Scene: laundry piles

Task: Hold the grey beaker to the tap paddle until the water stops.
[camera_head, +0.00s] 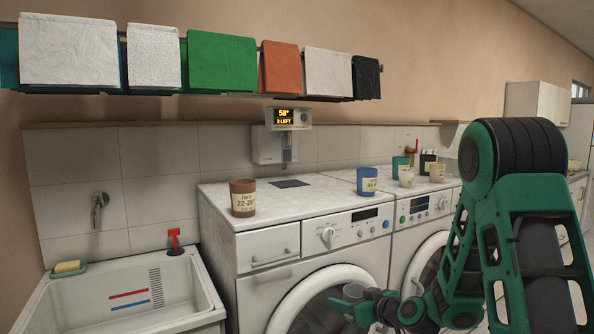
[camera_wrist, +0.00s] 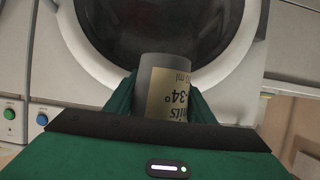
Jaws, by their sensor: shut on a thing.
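My gripper (camera_head: 358,303) is shut on the grey beaker (camera_head: 352,292), in front of the left washing machine's door. In the wrist view my gripper (camera_wrist: 163,100) has its green fingers on both sides of the grey beaker (camera_wrist: 150,68). Its pale label, partly cut off, shows "34°" upside down to that camera. The wall dispenser (camera_head: 265,147) hangs above the left machine, with a lit display (camera_head: 289,117) reading "58°" and "2 LEFT". A narrow part below the display looks like the tap paddle (camera_head: 287,151). The beaker is well apart from it, lower and to the right. No water stream shows.
A brown beaker (camera_head: 243,204) and a dark flat plate (camera_head: 289,183) are on the left washing machine (camera_head: 225,213); a blue beaker (camera_head: 367,181) stands near its right edge. More cups stand further right. The sink (camera_head: 40,310) is at left. Folded cloths hang above.

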